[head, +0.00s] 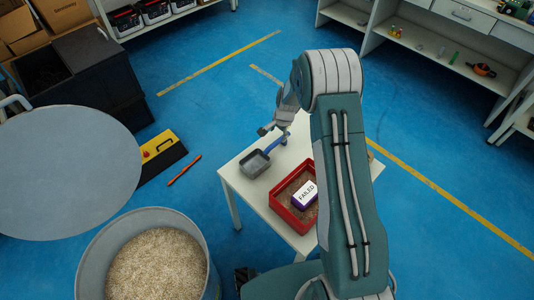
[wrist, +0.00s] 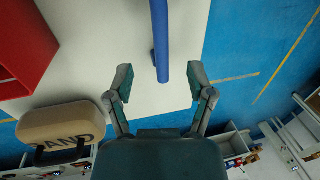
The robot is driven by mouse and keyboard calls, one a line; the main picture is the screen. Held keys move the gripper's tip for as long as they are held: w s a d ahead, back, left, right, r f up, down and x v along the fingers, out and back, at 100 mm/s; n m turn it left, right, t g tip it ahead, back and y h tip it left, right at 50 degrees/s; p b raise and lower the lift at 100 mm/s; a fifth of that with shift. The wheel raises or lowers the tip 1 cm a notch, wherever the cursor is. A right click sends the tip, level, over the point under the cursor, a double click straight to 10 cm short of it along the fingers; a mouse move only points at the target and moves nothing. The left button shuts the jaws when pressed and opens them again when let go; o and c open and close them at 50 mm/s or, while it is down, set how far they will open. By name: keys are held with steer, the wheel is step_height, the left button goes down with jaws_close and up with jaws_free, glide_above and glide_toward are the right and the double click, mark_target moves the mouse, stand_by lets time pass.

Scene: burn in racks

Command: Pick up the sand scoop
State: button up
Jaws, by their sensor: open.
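The sand scoop (head: 254,164) has a grey square pan and a blue handle, and it lies on the white table (head: 232,180) near its left edge. In the wrist view only its blue handle (wrist: 160,35) shows, running down from the top edge to between my fingertips; the pan is out of that view. My gripper (wrist: 158,82) is open, with one finger on each side of the handle's end and a visible gap on both sides. In the head view my gripper (head: 272,129) is small, close to the handle's far end; contact cannot be told.
A red tray (head: 279,205) holding a box marked FAILED (head: 304,194) stands beside the scoop. A tan bag-like item lettered "AND" (wrist: 60,122) shows in the wrist view. A bin of pale grains (head: 155,265) and a round grey disc (head: 65,170) stand at left. Shelves line the back.

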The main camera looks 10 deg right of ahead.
mark_target(274, 144)
steer(key=f, duration=0.3)
steer(key=w+f, duration=0.1)
steer(key=f, duration=0.2)
steer(key=a+f, duration=0.1)
steer(key=f, duration=0.1)
steer(key=shift+w+a+f, duration=0.1)
steer(key=shift+w+f, duration=0.15)
steer(key=shift+f, duration=0.15)
jaws_close()
